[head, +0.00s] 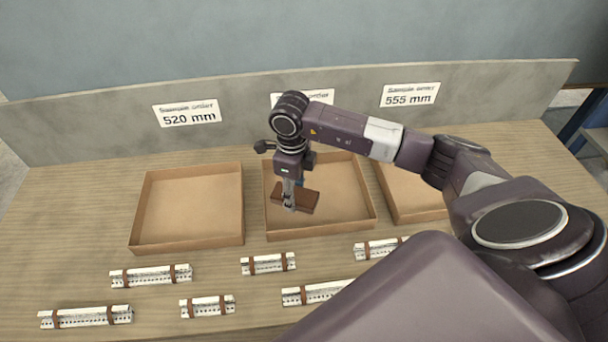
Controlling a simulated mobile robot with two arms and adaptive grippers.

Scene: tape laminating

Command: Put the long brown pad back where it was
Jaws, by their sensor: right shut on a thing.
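The long brown pad (308,201) is a flat dark brown bar. My right gripper (289,204) is shut on it and points down. The pad shows over the inside of the middle cardboard tray (347,220); whether it touches the tray floor I cannot tell. The arm hides part of this tray's back and of the label behind it. My left gripper is not in view.
An empty tray (188,244) stands on the left under the 520 mm sign (187,113). Another tray (416,207), under the 555 mm sign (409,95), is partly hidden by my arm. Several white banded strips (151,276) lie along the front of the wooden table (70,230).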

